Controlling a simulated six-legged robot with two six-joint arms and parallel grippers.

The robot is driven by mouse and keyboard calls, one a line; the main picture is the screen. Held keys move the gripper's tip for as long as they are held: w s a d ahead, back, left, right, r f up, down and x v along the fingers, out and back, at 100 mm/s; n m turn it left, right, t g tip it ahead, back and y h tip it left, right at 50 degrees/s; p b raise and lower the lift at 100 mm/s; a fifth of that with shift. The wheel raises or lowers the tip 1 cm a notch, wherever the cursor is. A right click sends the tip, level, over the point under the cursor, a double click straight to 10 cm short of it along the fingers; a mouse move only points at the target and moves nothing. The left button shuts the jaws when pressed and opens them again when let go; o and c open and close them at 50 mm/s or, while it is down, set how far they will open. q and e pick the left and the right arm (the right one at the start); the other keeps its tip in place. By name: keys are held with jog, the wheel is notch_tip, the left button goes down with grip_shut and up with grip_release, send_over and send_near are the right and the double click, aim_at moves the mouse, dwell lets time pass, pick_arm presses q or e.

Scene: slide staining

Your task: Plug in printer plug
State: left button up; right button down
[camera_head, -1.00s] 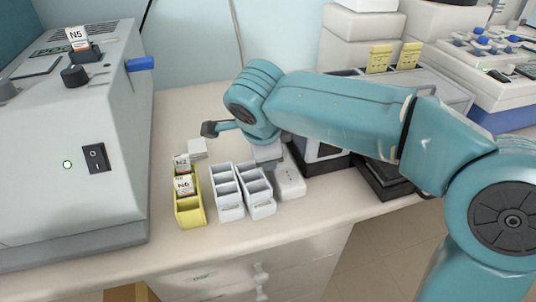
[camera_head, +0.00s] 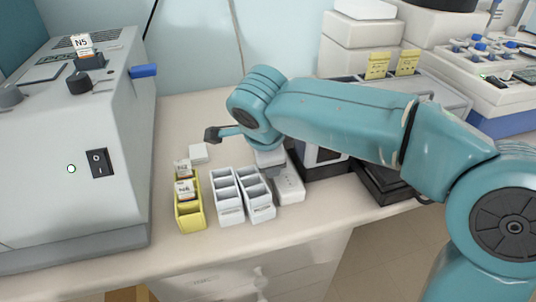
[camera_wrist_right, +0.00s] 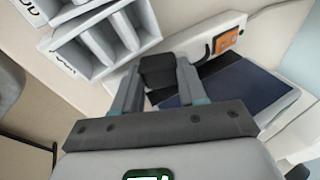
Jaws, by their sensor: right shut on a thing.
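My right gripper (camera_wrist_right: 158,85) is shut on the black printer plug (camera_wrist_right: 157,70), which sits between its two fingers in the right wrist view. The white power strip (camera_wrist_right: 200,47) is just behind the plug there, with an orange part (camera_wrist_right: 228,41) towards its right end. I cannot tell whether the plug touches the strip or is in a socket. In the head view my right gripper (camera_head: 272,172) points down at the strip (camera_head: 290,186), by its left side, and the plug is hidden. My left gripper is not in view.
White slide racks (camera_head: 228,196) stand close on the left of the strip, with a yellow rack (camera_head: 190,217) beyond. A dark machine (camera_head: 318,166) stands close on the right. A large grey machine (camera_head: 60,170) fills the left. The front bench strip is clear.

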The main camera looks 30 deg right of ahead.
aim_at(290, 180)
jog(key=shift+s+d+p, duration=0.1)
jog(key=shift+s+p, duration=0.05)
jog(key=shift+p, duration=0.2)
jog(key=shift+s+d+n+g+p, duration=0.1)
jog(key=shift+s+d+g+p, duration=0.2)
jog(key=shift+s+g+p, duration=0.55)
jog(key=shift+s+d+n+g+p, duration=0.1)
jog(key=shift+s+d+g+p, duration=0.15)
jog(key=shift+s+g+p, duration=0.6)
jog(key=shift+s+d+n+g+p, duration=0.1)
jog(key=shift+s+d+g+p, duration=0.25)
jog(key=shift+p, duration=0.85)
jog(key=shift+s+g, duration=0.1)
jog(key=shift+g, duration=0.15)
jog(key=shift+w+p, duration=0.45)
jog(key=shift+w, duration=0.25)
jog(key=shift+f+b, duration=0.7)
jog(key=shift+f, duration=0.05)
jog(key=c, duration=0.6)
grip_release()
jog(key=shift+r, duration=0.1)
jog(key=shift+o, duration=0.3)
